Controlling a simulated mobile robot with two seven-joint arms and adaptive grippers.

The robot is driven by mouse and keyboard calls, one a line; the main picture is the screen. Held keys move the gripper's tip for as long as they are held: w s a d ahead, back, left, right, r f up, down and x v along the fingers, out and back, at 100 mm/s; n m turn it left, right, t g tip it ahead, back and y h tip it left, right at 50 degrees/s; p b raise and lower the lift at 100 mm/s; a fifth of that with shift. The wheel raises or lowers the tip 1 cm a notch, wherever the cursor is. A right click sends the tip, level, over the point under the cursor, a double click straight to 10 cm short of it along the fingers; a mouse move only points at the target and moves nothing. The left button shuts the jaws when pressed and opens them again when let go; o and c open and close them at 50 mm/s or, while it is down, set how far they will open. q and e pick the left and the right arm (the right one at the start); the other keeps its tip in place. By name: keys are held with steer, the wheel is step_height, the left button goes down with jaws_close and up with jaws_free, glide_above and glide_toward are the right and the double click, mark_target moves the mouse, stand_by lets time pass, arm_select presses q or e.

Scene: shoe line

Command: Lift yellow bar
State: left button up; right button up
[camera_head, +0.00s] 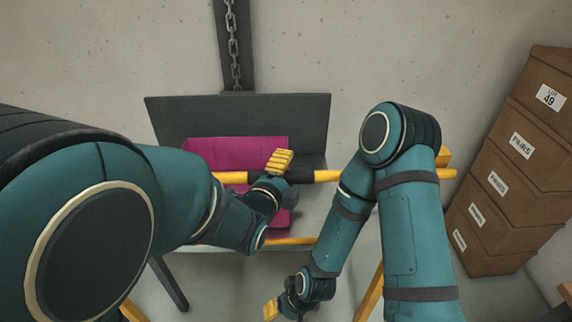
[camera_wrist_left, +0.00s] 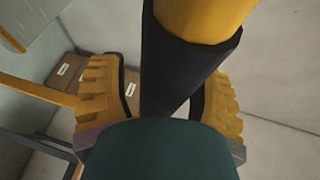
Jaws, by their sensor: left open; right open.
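The yellow bar (camera_head: 328,176) runs sideways in front of a dark panel, with black sleeve sections along it. My right gripper (camera_head: 272,309) is low in the head view, below and away from the bar, open. My right forearm hides part of the bar.
A magenta panel (camera_head: 215,152) lies behind the bar against the dark board (camera_head: 170,117). A chain (camera_head: 233,45) hangs above. Stacked brown boxes (camera_head: 505,183) stand at the right. A yellow-edged frame with legs (camera_head: 172,285) is below.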

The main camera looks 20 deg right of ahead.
stand_by(0.3)
arm_select(q)
steer(key=c, duration=1)
steer(key=shift+d+f, duration=0.1)
jaws_close()
steer(key=shift+w, duration=0.1)
